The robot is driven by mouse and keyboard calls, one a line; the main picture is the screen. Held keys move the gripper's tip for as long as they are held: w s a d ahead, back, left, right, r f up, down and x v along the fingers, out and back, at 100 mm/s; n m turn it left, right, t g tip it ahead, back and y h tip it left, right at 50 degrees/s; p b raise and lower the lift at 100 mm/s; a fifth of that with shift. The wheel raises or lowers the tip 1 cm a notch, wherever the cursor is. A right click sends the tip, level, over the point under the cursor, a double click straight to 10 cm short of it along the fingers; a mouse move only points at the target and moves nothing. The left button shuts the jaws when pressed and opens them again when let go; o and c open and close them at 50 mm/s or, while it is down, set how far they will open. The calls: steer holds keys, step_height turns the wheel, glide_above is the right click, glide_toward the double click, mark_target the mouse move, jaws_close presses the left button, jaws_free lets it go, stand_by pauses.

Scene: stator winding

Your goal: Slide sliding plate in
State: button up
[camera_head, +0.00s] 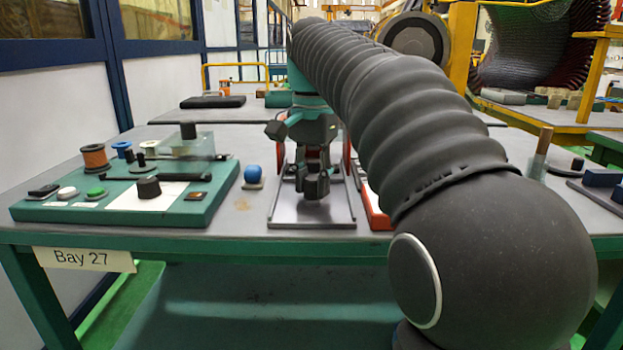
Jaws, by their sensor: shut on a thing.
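The sliding plate (288,211) is a flat grey metal plate with raised side rails, lying on the workbench near its front edge at the picture's centre. My gripper (317,190) points down over the middle of the plate. It is shut on a dark handle or block on the plate, though the fingers and this part blend together and the exact contact is hard to see. The back of the plate is hidden behind my gripper and wrist. Orange-red parts show on both sides behind my gripper.
A green board (60,212) with spools, buttons and a black handle covers the bench's left. A blue knob (253,174) stands between board and plate. A red-edged tray (376,210) lies close right of the plate, partly behind my arm. Dark blue blocks (602,178) sit far right.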

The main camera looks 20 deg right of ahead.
mark_target(313, 169)
steer(key=shift+w+d, duration=0.25)
steer(key=shift+w, duration=0.55)
steer(key=shift+w+d, duration=0.3)
steer(key=shift+w, duration=0.5)
steer(key=shift+w+d, duration=0.25)
steer(key=shift+w, duration=0.55)
steer(key=o, duration=0.8)
steer(key=shift+r, duration=3)
